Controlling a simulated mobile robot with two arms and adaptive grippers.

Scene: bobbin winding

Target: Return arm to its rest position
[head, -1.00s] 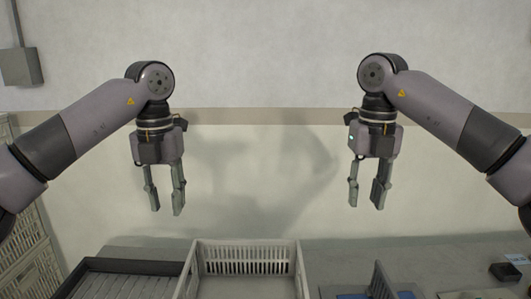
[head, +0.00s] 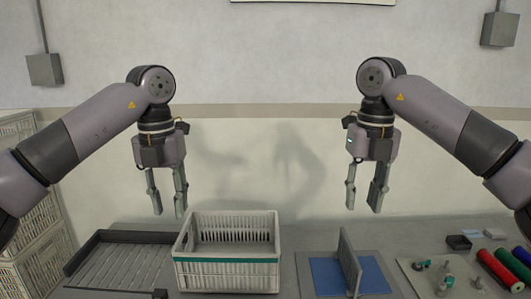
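My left gripper (head: 168,205) hangs at the left with its fingers pointing down. My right gripper (head: 364,203) hangs at the right, fingers down. It is open and empty, above the blue mat area in the picture. Both arms are bent at similar heights and touch nothing that I can see.
A white crate (head: 226,276) with a teal stripe stands mid-table. A dark ribbed tray (head: 118,265) lies left. A blue mat (head: 327,276) with an upright grey plate (head: 349,262) lies right. Further right are a board (head: 424,284) with small parts and coloured rolls (head: 499,271). Crates (head: 36,250) are stacked at far left.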

